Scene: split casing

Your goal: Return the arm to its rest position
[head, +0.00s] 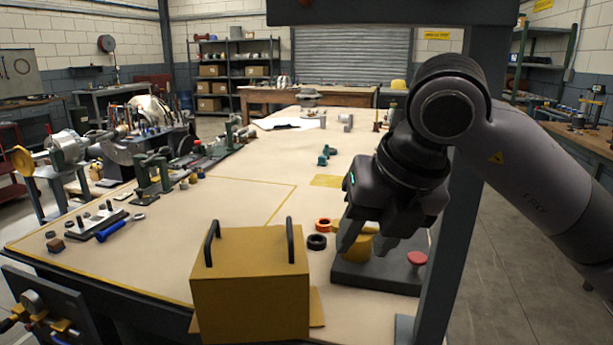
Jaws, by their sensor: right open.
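My right arm comes in from the right, and its dark right gripper (367,243) points down over the dark base plate (375,279). Its fingers are apart. Part of a yellow piece (362,252) on the plate shows behind and between the fingers, and the gripper hides the rest. I cannot tell whether the fingers touch it. A yellow casing box (250,295) with two black handles stands at the front of the table, left of the gripper and apart from it. My left gripper is not in view.
A red knob (417,258) stands on the plate's right side. An orange ring (323,224) and a black ring (317,242) lie left of the plate. A grey post (455,200) rises close to my right arm. Tools crowd the table's left side; its middle (230,205) is mostly clear.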

